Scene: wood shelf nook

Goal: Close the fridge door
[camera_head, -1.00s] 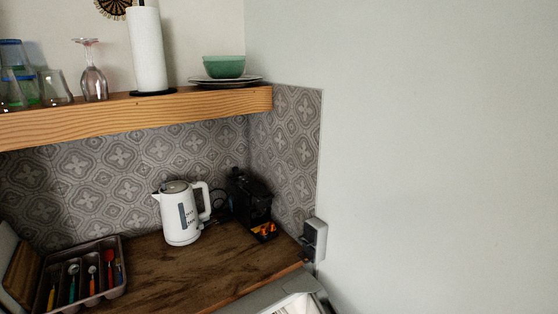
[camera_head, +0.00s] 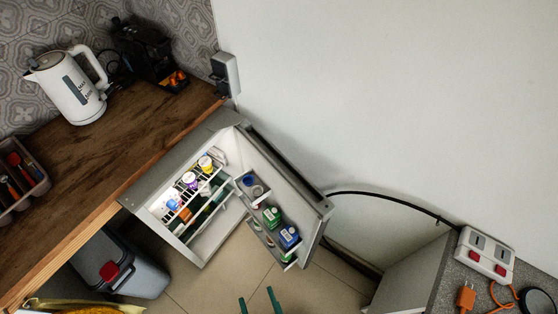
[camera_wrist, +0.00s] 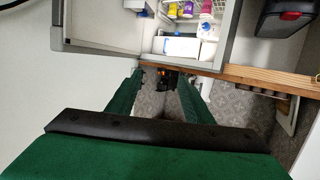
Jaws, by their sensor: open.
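The small fridge (camera_head: 212,240) stands under the wooden counter in the head view, with its shelves showing. Its door (camera_head: 287,180) stands open, swung out to the right, with bottles and packs in the door racks (camera_head: 265,215). In the wrist view, which looks turned over, the fridge interior (camera_wrist: 178,46) is at the top and the grey door (camera_wrist: 105,25) is at upper left. My gripper (camera_head: 258,300) shows only as two green fingertips at the bottom of the head view, apart and empty, in front of the fridge and clear of the door. Its green fingers also show in the wrist view (camera_wrist: 160,75).
The wooden counter (camera_head: 95,165) holds a white kettle (camera_head: 70,88) and a black coffee machine (camera_head: 145,50). A grey bin (camera_head: 125,265) stands left of the fridge. A black cable (camera_head: 385,197) runs along the wall to a power strip (camera_head: 486,253) at right. Tiled floor lies before the fridge.

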